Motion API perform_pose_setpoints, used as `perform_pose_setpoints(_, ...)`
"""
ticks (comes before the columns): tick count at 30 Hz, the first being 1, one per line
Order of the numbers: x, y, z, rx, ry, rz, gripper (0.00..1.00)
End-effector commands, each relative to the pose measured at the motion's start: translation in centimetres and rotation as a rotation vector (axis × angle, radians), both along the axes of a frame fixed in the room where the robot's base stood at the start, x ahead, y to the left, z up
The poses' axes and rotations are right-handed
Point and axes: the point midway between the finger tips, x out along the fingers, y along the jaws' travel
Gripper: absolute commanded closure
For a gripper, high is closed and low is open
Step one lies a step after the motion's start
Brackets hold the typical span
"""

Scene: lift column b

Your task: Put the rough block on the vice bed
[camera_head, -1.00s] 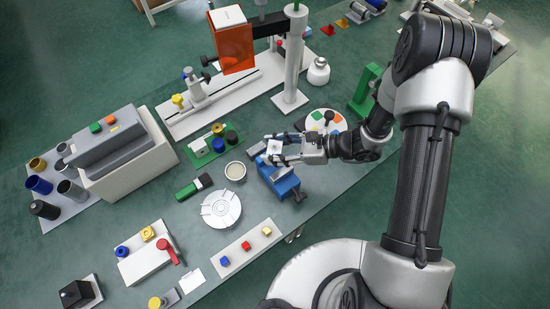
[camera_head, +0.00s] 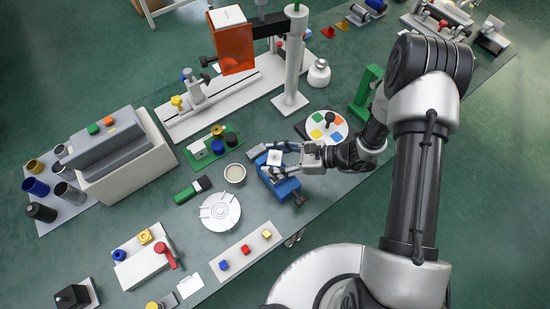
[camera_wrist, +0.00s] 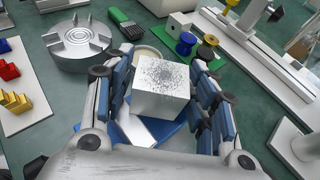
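The rough block is a pale cube with a dark speckled top (camera_wrist: 163,76). It also shows in the head view (camera_head: 274,157). My gripper (camera_head: 276,158) has its blue-padded fingers on both sides of the block, shut on it. The blue vice (camera_head: 286,187) stands on the bench directly below and in front of the gripper. In the wrist view parts of the vice (camera_wrist: 165,133) show under the block, with a pale jaw beside. The block is over the vice; whether it touches the bed is hidden.
A grey round chuck (camera_head: 220,211), a round dish (camera_head: 235,174) and a green-and-black object (camera_head: 192,190) lie left of the vice. A colour-marked disc (camera_head: 327,126) stands behind right. A strip with small coloured blocks (camera_head: 246,250) lies in front.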

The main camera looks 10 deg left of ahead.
Motion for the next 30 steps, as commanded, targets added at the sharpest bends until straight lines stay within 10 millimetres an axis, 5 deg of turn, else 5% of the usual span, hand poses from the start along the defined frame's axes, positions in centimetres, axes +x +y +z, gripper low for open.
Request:
perform_pose_setpoints(14, 0.0, 0.0, 0.4, 0.0, 0.0, 0.0, 0.39)
perform_pose_setpoints(30, 0.8, -9.3, 4.3, 0.0, -0.001, -0.003, 0.39)
